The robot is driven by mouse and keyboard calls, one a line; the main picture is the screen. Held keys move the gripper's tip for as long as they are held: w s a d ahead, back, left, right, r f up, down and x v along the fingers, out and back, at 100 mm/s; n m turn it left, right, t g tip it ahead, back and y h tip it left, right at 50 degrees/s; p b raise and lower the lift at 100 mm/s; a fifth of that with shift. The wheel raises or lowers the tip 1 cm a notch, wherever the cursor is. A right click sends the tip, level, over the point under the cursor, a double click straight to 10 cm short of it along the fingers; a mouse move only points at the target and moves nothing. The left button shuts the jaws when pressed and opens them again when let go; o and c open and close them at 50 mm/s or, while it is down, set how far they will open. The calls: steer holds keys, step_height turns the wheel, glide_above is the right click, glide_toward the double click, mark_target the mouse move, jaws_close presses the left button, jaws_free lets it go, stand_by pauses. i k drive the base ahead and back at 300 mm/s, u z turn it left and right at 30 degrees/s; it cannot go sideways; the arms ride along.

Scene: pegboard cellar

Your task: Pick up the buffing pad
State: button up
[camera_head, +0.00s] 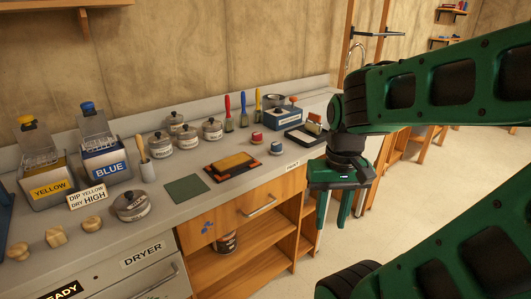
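No label marks the buffing pad, and I cannot tell for certain which object it is. A flat dark green square pad (187,188) lies on the grey counter, left of centre. A yellow pad or block (232,162) lies on a dark tray with orange edges right of it. Two small knobbed pieces, one red-topped (257,142) and one blue-bottomed with a red top (277,149), stand further right. My gripper (333,214) points down in front of the counter's right end, apart from all of these. Its fingers are spread with nothing between them.
Dye tanks marked yellow (48,189) and blue (108,170) stand at the counter's left. Several lidded tins (187,137), upright colored-handled tools (243,110), a blue box (281,118) and a black tray (304,138) line the back. An open shelf (240,265) is below.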

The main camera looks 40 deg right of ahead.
mark_target(277, 149)
steer(key=u, duration=0.05)
steer(key=i, duration=1)
steer(key=z, duration=0.05)
